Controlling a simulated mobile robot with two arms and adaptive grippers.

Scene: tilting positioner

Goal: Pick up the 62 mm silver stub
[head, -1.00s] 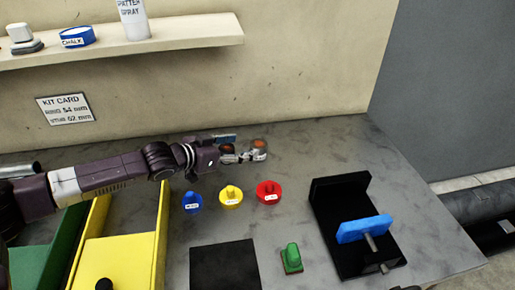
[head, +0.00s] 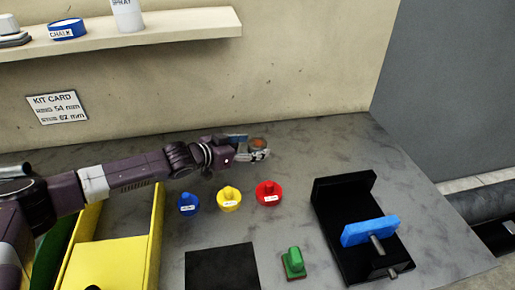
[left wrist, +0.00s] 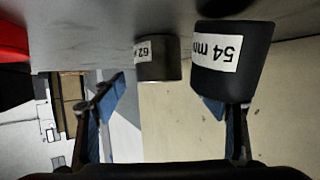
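In the left wrist view the stub labelled 62 (left wrist: 158,62) is a short dark-grey metallic cylinder with a white label. It lies in the gap between my left gripper's fingers, beyond their tips. A larger, darker stub labelled 54 mm (left wrist: 232,60) is close beside it, near the right-hand finger. My left gripper (left wrist: 165,98) is open, with blue-padded fingers apart and nothing held. In the head view my left gripper (head: 252,148) is low over the back of the table, where a copper-coloured round top shows; the stubs are hard to separate there. My right gripper is out of view.
Blue (head: 188,203), yellow (head: 229,198) and red (head: 268,193) knobbed pieces stand just in front of the gripper. A black fixture with a blue plate (head: 370,231) is at the right. A green block (head: 293,262) and black mat (head: 222,268) lie nearer; a yellow bin (head: 157,220) is left.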

